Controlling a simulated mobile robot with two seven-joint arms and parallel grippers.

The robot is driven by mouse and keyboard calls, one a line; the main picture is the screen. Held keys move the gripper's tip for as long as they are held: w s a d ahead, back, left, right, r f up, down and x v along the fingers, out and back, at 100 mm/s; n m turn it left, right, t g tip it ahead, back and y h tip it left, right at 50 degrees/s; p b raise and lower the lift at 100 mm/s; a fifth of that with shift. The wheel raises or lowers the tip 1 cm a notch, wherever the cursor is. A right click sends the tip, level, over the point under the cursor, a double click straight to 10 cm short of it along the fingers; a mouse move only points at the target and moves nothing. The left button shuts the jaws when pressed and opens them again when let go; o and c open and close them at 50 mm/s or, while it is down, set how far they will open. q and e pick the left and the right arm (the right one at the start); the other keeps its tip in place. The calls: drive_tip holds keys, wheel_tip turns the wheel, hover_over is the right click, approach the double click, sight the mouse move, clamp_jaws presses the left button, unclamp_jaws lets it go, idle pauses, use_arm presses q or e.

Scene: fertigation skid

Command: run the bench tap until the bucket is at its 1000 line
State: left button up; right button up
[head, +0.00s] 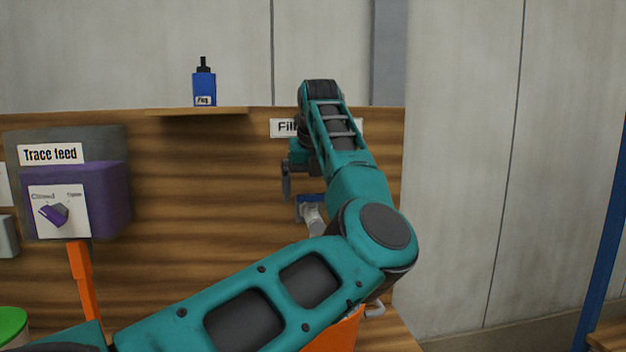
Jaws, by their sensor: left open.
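The bench tap (314,218) is a grey spout with a blue handle (306,200), on the wooden panel under a sign starting "Fill" (284,127). My left gripper (287,186) is open just above and left of the blue handle; I cannot tell whether it touches it. My left arm hides part of the tap and the sign. An orange piece (341,335), likely the bucket, shows at the bottom behind my arm. Its 1000 line and water level are hidden. No water stream is visible. My right gripper is not in view.
A purple "Trace feed" box (108,195) with a knob (54,213) is at left, above an orange post (83,275). A blue bottle (204,88) stands on a small shelf (198,111). A green-topped item (12,322) is at lower left. A blue post (608,235) stands at right.

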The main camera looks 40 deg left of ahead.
use_arm(q)
drive_tip(key=shift+c, duration=0.2)
drive_tip(key=c, duration=1.1)
drive_tip(key=shift+o, duration=0.2)
drive_tip(key=shift+r+p, duration=0.1)
drive_tip(key=shift+p, duration=0.2)
drive_tip(key=n+g+p, duration=0.1)
drive_tip(key=n+p, duration=0.2)
drive_tip(key=shift+w+n+y+p, duration=0.1)
drive_tip(key=shift+n+y+p, duration=0.2)
drive_tip(key=shift+y+p, duration=0.1)
drive_tip(key=shift+n, duration=0.3)
